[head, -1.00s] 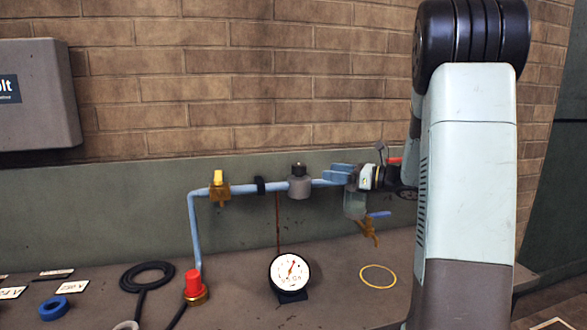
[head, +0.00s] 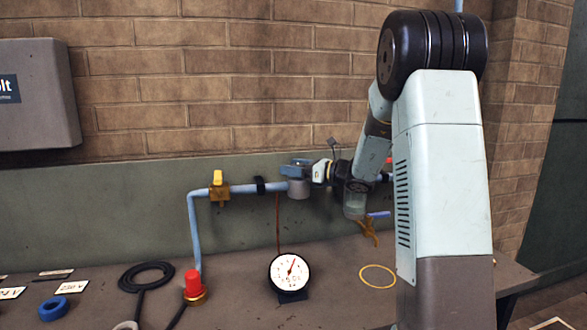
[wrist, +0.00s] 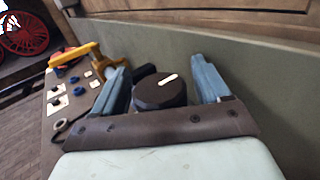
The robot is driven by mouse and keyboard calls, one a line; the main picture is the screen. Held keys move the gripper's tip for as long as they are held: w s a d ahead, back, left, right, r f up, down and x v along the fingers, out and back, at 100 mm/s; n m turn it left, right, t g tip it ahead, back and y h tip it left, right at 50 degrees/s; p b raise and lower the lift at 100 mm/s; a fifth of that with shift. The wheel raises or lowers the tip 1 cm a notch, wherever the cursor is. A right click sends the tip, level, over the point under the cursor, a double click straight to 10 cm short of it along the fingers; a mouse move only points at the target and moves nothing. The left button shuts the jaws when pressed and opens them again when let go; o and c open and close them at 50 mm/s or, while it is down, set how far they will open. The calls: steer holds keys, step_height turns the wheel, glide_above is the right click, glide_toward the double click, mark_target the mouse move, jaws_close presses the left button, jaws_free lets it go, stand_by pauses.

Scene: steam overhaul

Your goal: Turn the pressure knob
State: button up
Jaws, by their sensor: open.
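The pressure knob (wrist: 160,90) is a dark round cap with a white mark on top, seen in the wrist view between my gripper's two blue fingers. In the head view my gripper (head: 293,170) is at the knob's grey body (head: 298,189) on the blue pipe (head: 236,188), and its fingers hide the knob's top. My gripper also shows in the wrist view (wrist: 163,84), open, with a finger on each side of the knob. A gap shows on the knob's right; I cannot tell whether the left finger touches it.
A yellow valve handle (head: 219,184) stands on the pipe to the left, with a black clamp (head: 260,186) between. A dial gauge (head: 289,271) stands on the bench below. A red-topped fitting (head: 194,285), black hose ring (head: 147,275) and yellow ring (head: 377,276) lie around it. The wall is close behind.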

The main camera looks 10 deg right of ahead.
steer(key=shift+w+a, duration=0.1)
steer(key=shift+a, duration=0.05)
steer(key=c, duration=1)
steer(key=shift+o, duration=0.2)
steer(key=shift+w+d+m+t+h, duration=0.1)
steer(key=shift+d+m+t+h, duration=0.05)
steer(key=shift+m+t+h, duration=0.75)
steer(key=shift+w+d+m+t+h, duration=0.1)
steer(key=shift+m+t+h, duration=0.7)
steer(key=shift+t+h, duration=0.2)
steer(key=o, duration=1)
steer(key=shift+c, duration=0.2)
